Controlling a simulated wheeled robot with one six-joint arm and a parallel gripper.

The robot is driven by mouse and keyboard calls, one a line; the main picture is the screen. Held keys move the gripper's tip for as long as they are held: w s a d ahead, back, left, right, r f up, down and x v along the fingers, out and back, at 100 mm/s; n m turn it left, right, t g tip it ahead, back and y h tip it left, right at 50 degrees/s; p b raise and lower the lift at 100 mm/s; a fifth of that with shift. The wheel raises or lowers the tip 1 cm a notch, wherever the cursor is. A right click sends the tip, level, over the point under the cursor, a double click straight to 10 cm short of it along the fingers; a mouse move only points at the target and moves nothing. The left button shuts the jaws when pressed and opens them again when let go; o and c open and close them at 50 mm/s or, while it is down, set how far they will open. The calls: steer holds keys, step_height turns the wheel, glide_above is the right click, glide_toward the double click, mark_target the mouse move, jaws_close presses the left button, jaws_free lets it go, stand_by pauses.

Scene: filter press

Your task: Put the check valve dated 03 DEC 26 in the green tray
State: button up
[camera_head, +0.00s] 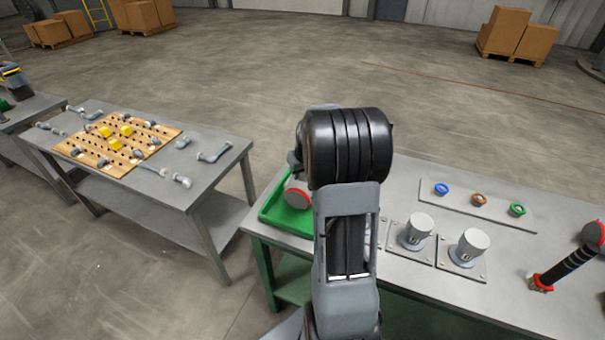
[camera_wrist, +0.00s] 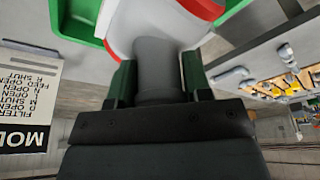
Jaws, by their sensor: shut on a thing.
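My gripper (camera_wrist: 158,78) is shut on the grey neck of a valve-like part (camera_wrist: 155,22), which has a wide pale body with a red rim. In the head view this part (camera_head: 297,197) shows left of my arm, over the green tray (camera_head: 272,222); whether it touches the tray is unclear. No date is readable on it. The tray also shows at the top of the wrist view (camera_wrist: 75,22). My arm hides my gripper and part of the tray in the head view. Two grey canisters (camera_head: 415,231) (camera_head: 468,247) stand upright on plates right of my arm.
A plate (camera_head: 460,204) with blue, brown and green rings lies behind the canisters. A black tool with red ends (camera_head: 566,264) stands at right. A second table (camera_head: 215,150) with a pegboard (camera_head: 120,148) and metal fittings is at left. A printed sign (camera_wrist: 28,95) shows upside down.

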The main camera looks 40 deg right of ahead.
steer(key=shift+f, duration=0.6)
steer(key=shift+f, duration=0.2)
steer(key=o, duration=1)
